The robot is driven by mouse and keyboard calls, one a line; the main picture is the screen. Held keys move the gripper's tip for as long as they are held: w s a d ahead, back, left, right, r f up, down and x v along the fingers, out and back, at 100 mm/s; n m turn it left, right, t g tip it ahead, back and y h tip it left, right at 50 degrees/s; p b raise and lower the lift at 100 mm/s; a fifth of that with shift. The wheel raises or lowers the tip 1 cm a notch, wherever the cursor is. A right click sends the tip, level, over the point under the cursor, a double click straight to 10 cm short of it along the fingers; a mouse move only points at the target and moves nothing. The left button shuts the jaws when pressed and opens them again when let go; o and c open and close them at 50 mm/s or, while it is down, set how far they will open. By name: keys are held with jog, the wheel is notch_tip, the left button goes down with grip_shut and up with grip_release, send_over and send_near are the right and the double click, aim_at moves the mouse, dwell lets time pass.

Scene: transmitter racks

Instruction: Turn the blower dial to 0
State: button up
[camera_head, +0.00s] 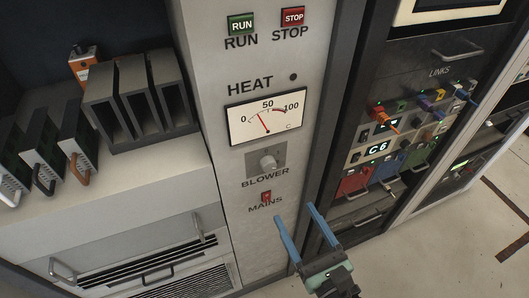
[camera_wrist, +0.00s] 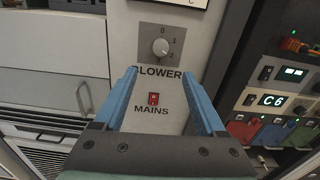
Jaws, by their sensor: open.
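The blower dial (camera_head: 267,161) is a round grey knob on a grey square plate, above the BLOWER label on the pale panel. In the wrist view the dial (camera_wrist: 161,47) shows at top centre, with small numbers around it; its exact setting is too small to read surely. My gripper (camera_head: 294,212) has two blue fingers spread apart, empty, below and right of the dial. In the wrist view the fingers (camera_wrist: 166,88) point toward the panel, either side of the MAINS switch, with the dial beyond their tips. The gripper appears apart from the dial.
A red MAINS switch (camera_head: 266,197) sits just under the dial. A HEAT meter (camera_head: 266,118) and green RUN (camera_head: 241,23) and red STOP (camera_head: 292,17) buttons are above. A links rack (camera_head: 400,130) with plugs and cables stands right; drawers with handles (camera_head: 197,225) are left.

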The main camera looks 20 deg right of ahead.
aim_at(270, 168)
jog(key=shift+m, duration=0.3)
jog(key=w, duration=1.2)
jog(key=shift+w+a+p, duration=0.25)
jog(key=shift+w+p, duration=0.05)
jog(key=shift+p, duration=0.1)
grip_shut()
